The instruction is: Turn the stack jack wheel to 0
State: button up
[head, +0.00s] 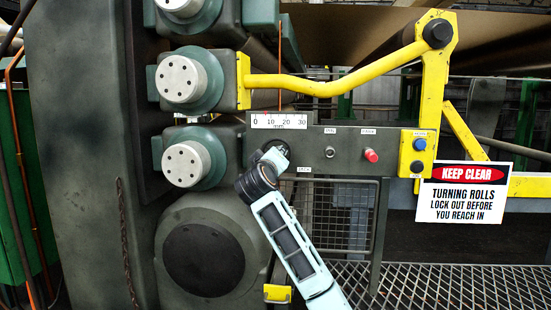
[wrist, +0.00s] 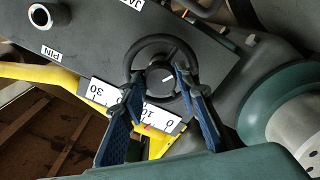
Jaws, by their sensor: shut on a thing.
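In the head view my gripper (head: 276,154) is at the panel below the scale and hides the wheel. The white mm scale (head: 280,121) reads 0 to 30, with a small red pointer between 0 and 10, nearer 10. The scale (wrist: 105,92) appears upside down in the wrist view, partly behind a finger.
Right of the wheel on the panel are a metal pin knob (head: 330,152) and a red button (head: 371,156). A yellow lever (head: 335,88) crosses above. Roll ends (head: 187,164) stand close at left. A KEEP CLEAR sign (head: 464,192) hangs at right.

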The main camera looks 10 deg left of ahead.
jog(key=shift+r, duration=0.15)
jog(key=o, duration=1.1)
jog(key=shift+o, duration=0.2)
jog(key=s, duration=1.2)
jog(key=shift+a, duration=0.25)
